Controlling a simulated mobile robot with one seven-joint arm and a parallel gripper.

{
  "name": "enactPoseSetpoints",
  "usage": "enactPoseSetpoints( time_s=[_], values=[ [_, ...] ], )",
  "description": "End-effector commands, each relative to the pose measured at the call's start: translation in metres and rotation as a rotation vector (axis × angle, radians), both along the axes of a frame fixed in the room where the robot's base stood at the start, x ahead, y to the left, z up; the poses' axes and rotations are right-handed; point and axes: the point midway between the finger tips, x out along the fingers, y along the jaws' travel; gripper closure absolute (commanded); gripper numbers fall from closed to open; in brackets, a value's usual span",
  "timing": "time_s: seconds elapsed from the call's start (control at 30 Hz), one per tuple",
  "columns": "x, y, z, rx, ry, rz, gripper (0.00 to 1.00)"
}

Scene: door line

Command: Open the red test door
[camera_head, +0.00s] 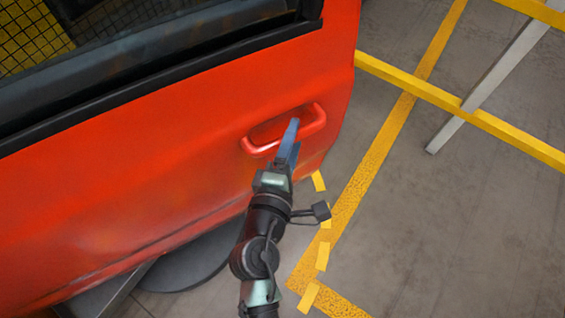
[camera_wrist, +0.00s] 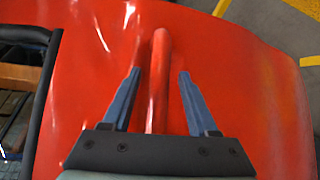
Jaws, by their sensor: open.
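The red test door (camera_head: 120,170) fills the left of the head view, with a dark window above. Its red handle (camera_head: 313,122) is a raised bar over a recess near the door's right edge. My gripper (camera_head: 293,125) is at the handle, its blue fingers overlapping the bar in this view. In the wrist view the handle (camera_wrist: 161,60) runs lengthwise between the two spread blue fingers of my gripper (camera_wrist: 158,74), with a gap on each side. The fingers are open and do not close on the bar. Whether the fingertips reach past the bar is unclear.
A yellow rail (camera_head: 430,93) and a grey post (camera_head: 490,85) stand right of the door. Yellow tape (camera_head: 375,155) marks the floor. A dark round base (camera_head: 185,262) lies below the door. The grey floor (camera_head: 460,230) at lower right is clear.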

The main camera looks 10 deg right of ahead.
Motion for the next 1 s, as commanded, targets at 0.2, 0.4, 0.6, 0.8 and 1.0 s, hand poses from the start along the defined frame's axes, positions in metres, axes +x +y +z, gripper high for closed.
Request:
enactPoseSetpoints(
  time_s=[0.2, 0.4, 0.6, 0.8, 1.0],
  values=[
    [-0.041, 0.017, 0.004, 0.001, 0.002, 0.003, 0.41],
    [-0.077, 0.032, 0.009, 0.001, 0.003, 0.003, 0.41],
    [-0.100, 0.042, 0.014, 0.002, 0.001, 0.003, 0.41],
    [-0.106, 0.044, 0.016, 0.001, -0.001, 0.001, 0.41],
    [-0.106, 0.044, 0.017, 0.001, -0.001, 0.001, 0.41]
  ],
)
